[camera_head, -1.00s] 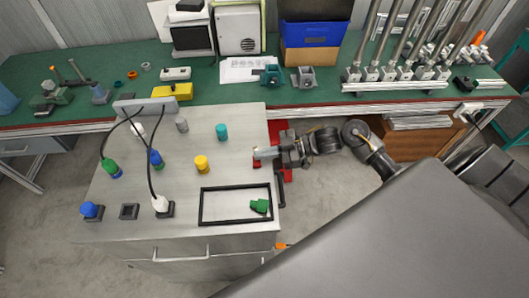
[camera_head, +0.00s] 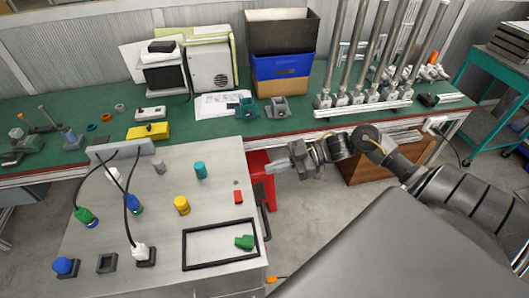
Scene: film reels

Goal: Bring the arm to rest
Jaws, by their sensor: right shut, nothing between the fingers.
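My right arm reaches in from the right side of the head view. Its gripper (camera_head: 272,168) is shut and empty, pointing left. In the picture it lies just right of the grey cabinet's (camera_head: 215,155) right edge, in front of a red object (camera_head: 258,178) standing beside the cabinet. A small red block (camera_head: 238,197) lies on the cabinet top left of the gripper, clear of the fingers. My left gripper is out of view.
The cabinet top holds yellow (camera_head: 181,205) and teal (camera_head: 200,170) cylinders, cabled plugs, and a black frame (camera_head: 184,250) with a green piece (camera_head: 244,242) inside. A green workbench (camera_head: 225,127) with bins and metal posts runs behind. Bare floor (camera_head: 310,220) lies below the gripper.

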